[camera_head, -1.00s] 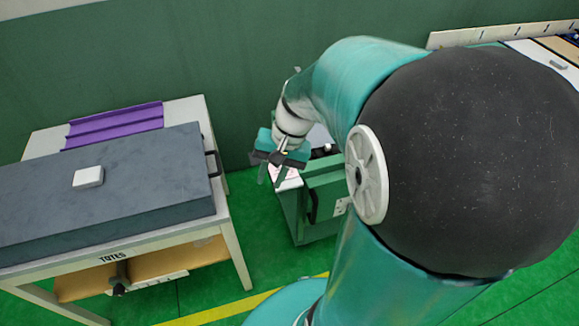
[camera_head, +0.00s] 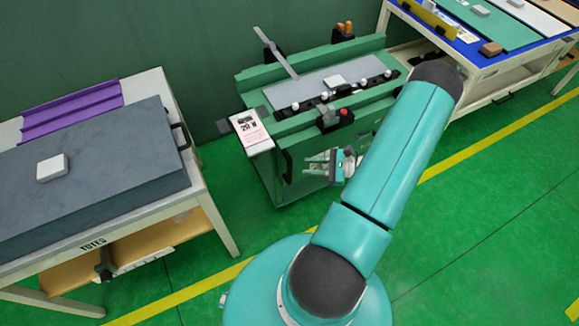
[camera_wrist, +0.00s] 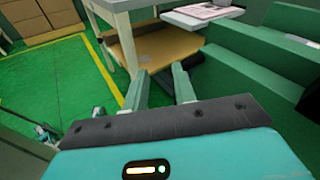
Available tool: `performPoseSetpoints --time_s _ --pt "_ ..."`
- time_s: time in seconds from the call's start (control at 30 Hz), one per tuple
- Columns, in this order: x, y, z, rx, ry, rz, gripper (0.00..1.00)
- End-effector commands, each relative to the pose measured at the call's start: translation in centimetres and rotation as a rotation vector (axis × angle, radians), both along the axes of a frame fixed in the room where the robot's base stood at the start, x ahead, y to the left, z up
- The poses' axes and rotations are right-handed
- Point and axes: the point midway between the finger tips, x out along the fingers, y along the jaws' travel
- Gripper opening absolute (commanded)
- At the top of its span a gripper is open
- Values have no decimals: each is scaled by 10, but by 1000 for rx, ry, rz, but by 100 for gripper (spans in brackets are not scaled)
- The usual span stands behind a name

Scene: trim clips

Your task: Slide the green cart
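The green cart (camera_head: 270,180) stands on the floor between two tables, with a grey plate, white knobs and a red button on its top. A printed card on a small shelf (camera_head: 252,132) sticks out at its left end. My gripper (camera_head: 318,165) is in front of the cart's near side, its fingers pointing left. In the wrist view the gripper's two green fingers (camera_wrist: 165,88) are spread apart with nothing between them. The cart's green body (camera_wrist: 250,75) fills the right of that view. I cannot tell whether the gripper touches the cart.
A table with a dark grey case (camera_head: 90,180), a purple tray (camera_head: 72,110) and a lower shelf stands at left. A blue-topped table (camera_head: 470,65) stands at right. Green floor (camera_head: 480,190) with a yellow line is clear in front.

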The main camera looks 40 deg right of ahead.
Motion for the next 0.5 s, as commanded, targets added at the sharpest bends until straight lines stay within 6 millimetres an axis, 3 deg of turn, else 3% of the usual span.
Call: performPoseSetpoints --time_s 0.03,0.2,0.37,0.5 --pt "-11 -6 -20 60 -8 -83 27" --pt "-34 -18 -62 191 -41 -289 27" --pt "-43 -21 -80 242 -58 -376 27" --pt "-36 -20 -81 247 -61 -387 27"
